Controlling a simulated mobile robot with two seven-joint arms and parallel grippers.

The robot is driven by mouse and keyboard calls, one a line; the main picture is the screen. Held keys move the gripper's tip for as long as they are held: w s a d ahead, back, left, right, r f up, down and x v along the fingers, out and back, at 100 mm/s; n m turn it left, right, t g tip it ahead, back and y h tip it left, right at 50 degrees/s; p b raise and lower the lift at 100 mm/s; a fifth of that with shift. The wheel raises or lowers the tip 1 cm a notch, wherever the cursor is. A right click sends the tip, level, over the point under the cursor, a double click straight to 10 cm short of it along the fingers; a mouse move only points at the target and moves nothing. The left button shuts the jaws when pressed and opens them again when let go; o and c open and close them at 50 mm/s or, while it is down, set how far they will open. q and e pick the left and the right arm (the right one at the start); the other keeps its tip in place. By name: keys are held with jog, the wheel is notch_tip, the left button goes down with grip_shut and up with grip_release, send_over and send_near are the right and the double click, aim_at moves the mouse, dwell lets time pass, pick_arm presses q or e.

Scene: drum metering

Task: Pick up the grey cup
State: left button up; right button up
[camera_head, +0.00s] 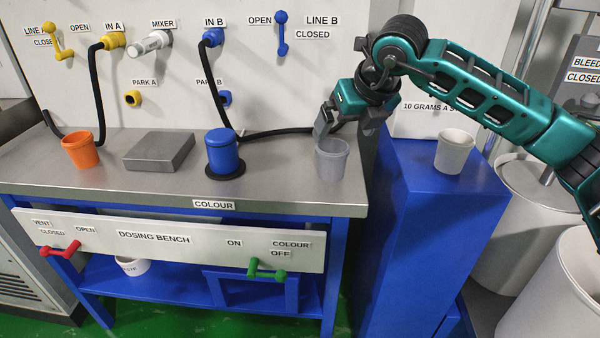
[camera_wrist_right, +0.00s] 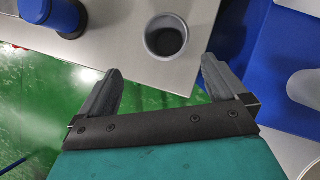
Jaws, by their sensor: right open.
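The grey cup (camera_head: 331,163) stands upright on the right end of the steel bench top (camera_head: 275,190), near its right edge. My right gripper (camera_head: 345,128) is above and slightly right of the cup's rim in the head view. In the right wrist view the grey cup (camera_wrist_right: 166,37) shows from above, with a dark inside. It lies beyond the two open fingertips of my right gripper (camera_wrist_right: 160,82), apart from them, with nothing between the fingers. My left gripper is not in view.
A blue lidded container (camera_head: 222,153) on a dark round base stands left of the cup. A steel plate block (camera_head: 159,151) and an orange cup (camera_head: 80,151) stand farther left. A white cup (camera_head: 454,151) stands on the blue cabinet (camera_head: 415,215) at right. Black hoses cross the back.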

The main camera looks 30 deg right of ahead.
aim_at(332, 160)
jog(key=shift+h, duration=0.4)
jog(key=x, duration=0.2)
jog(key=d+x, duration=0.1)
jog(key=x, duration=0.1)
jog(key=b+x, duration=0.1)
jog(key=x, duration=0.1)
jog(key=shift+w+d+r, duration=0.15)
jog(key=shift+w, duration=0.25)
jog(key=shift+a+b+x, duration=0.15)
jog(key=shift+b+x, duration=0.1)
jog(key=shift+x, duration=1.3)
jog(key=shift+a+b+x, duration=0.1)
jog(key=shift+b+x, duration=0.15)
jog(key=shift+x, duration=1.3)
jog(key=shift+a, duration=0.15)
jog(key=c, duration=1.1)
